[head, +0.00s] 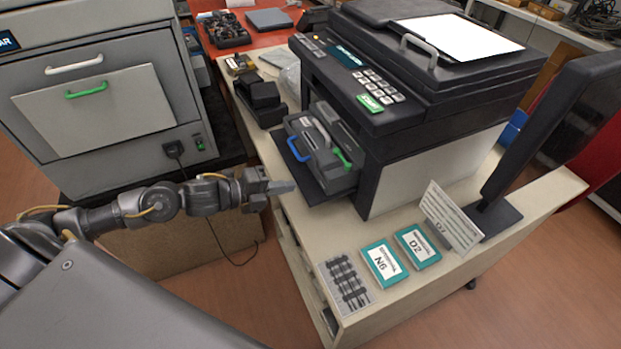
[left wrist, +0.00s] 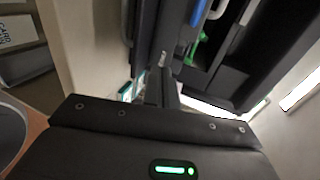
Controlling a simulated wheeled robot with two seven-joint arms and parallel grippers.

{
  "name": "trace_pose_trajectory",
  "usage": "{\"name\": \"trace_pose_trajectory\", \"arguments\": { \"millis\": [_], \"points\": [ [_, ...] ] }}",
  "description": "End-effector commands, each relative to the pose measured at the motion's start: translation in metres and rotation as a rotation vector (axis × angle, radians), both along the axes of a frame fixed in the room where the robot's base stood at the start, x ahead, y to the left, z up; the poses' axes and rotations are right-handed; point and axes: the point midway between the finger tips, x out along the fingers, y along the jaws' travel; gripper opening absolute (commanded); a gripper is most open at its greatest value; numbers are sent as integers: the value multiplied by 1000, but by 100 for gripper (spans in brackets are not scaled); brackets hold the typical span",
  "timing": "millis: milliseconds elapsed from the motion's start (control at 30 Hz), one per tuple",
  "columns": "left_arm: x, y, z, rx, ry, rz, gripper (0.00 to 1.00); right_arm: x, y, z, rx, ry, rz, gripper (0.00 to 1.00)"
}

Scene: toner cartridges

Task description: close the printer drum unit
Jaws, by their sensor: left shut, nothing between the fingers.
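The black printer (head: 440,95) stands on the cabinet top. Its drum unit (head: 334,180) sticks out of the front, with a blue handle (head: 296,149) and a green lever (head: 342,157). A dark flap lies lowered under it. My left gripper (head: 288,187) is shut and empty, just left of the lowered flap and in front of the drum unit. In the left wrist view the closed fingers (left wrist: 166,82) are in the middle, with the blue and green parts of the drum unit (left wrist: 200,40) beyond them. I cannot tell whether the fingers touch it. My right gripper is out of view.
A grey machine (head: 110,100) stands at the left.

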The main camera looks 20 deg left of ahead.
Motion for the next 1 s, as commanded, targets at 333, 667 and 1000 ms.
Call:
{"name": "trace_pose_trajectory", "arguments": {
  "millis": [333, 667, 1000],
  "points": [
    [40, -36, -5, -2, -1, -1, 0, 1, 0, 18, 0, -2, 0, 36],
    [47, -42, -7, 0, 1, -1, 0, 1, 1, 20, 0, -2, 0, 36],
    [54, -40, -7, 0, -1, 21, 0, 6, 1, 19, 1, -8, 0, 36]
  ]
}}
